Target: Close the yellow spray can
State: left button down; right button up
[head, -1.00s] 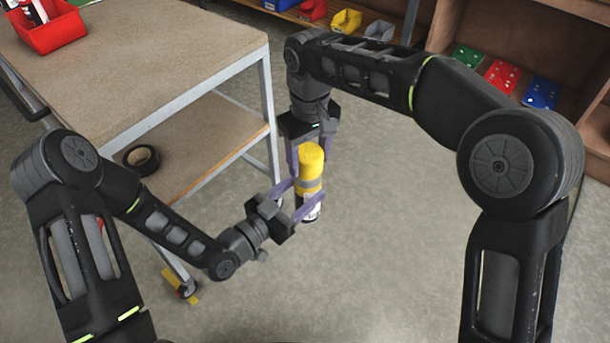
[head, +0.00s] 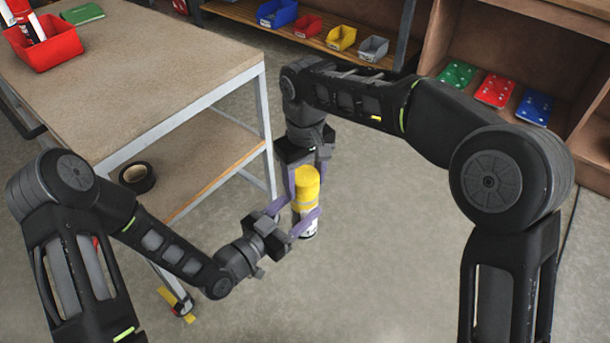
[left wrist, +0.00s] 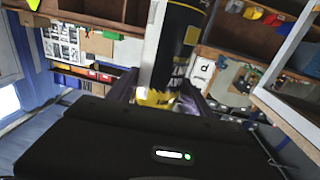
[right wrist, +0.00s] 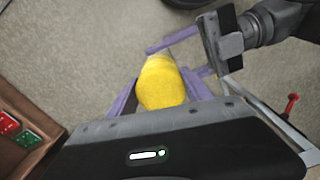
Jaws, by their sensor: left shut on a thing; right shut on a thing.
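The yellow spray can (head: 309,226) is upright in mid-air between my grippers, with a yellow cap (head: 307,178) on top and a dark and white label below. My left gripper (head: 298,218) is shut on the can's body from the left. In the left wrist view, the can (left wrist: 170,45) stands between its purple fingers. My right gripper (head: 306,180) points down from above, its fingers shut on the cap. The right wrist view shows the cap (right wrist: 160,82) between the fingers. The seam between cap and body is too small to judge.
A workbench (head: 150,75) with a lower shelf stands at the left. It bears a red bin (head: 45,45) on top and a roll of black tape (head: 137,178) on the shelf. Coloured bins and panels fill shelves at the back. The floor at front right is clear.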

jog(key=shift+f, duration=0.6)
dwell(0.8)
jog(key=o, duration=1.4)
jog(key=shift+c, duration=0.2)
notch_tip(320, 180, up, 7)
jog(key=shift+r, duration=0.2)
